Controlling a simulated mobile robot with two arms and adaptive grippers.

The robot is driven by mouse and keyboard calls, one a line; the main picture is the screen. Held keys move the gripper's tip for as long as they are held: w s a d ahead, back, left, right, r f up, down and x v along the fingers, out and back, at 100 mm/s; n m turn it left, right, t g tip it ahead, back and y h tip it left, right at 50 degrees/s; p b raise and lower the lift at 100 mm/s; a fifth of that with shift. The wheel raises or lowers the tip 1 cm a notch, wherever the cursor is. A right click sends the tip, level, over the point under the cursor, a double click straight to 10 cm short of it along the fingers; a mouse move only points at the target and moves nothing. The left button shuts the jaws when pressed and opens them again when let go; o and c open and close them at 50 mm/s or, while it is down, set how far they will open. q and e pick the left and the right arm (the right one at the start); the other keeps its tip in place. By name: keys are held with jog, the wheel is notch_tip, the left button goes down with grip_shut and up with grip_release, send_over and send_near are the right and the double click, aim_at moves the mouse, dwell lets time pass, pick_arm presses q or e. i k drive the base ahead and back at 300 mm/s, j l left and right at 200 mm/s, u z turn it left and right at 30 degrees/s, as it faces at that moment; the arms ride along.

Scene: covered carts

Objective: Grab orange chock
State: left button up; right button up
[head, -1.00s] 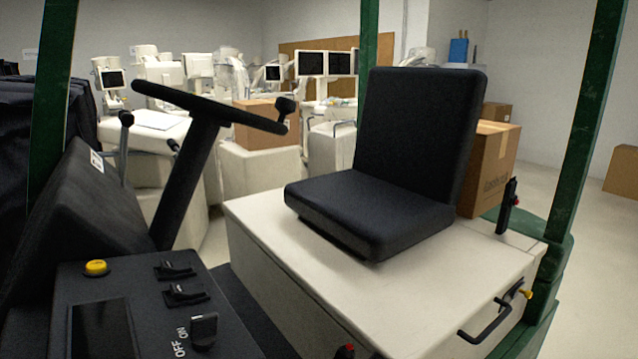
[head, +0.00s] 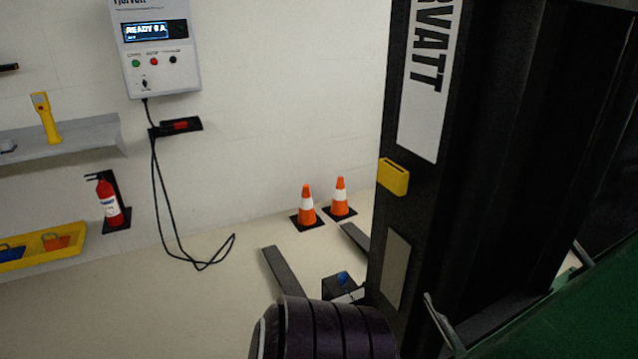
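An orange block with a dark handle, which looks like the orange chock (head: 57,242), lies in a shallow yellow tray (head: 40,262) at the left edge of the head view. A blue block (head: 11,253), partly cut off by the frame edge, lies beside it in the same tray. Neither of my grippers shows, so I cannot see whether they are open or shut.
A red fire extinguisher (head: 108,200) hangs on the wall right of the tray, below a grey shelf (head: 85,137). A charger box (head: 158,50) has a hanging cable. Two traffic cones (head: 307,202) stand near dark forks (head: 283,272). A tall black mast (head: 400,230) blocks the right.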

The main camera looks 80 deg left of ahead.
aim_at(57, 243)
jog(key=k+j+u, duration=0.15)
jog(key=u, duration=1.95)
jog(key=j+u, duration=0.45)
jog(key=i+j+u, duration=0.1)
jog(key=j+u, duration=0.15)
jog(key=u, duration=0.2)
jog(key=i+j+u, duration=0.15)
jog(key=j+u, duration=0.3)
jog(key=i+j+u, duration=0.15)
jog(key=u, duration=0.3)
jog(key=i+j+u, duration=0.15)
jog(key=i+j, duration=0.4)
jog(key=i+j+u, duration=0.15)
jog(key=i+j, duration=0.3)
jog(key=i, duration=0.2)
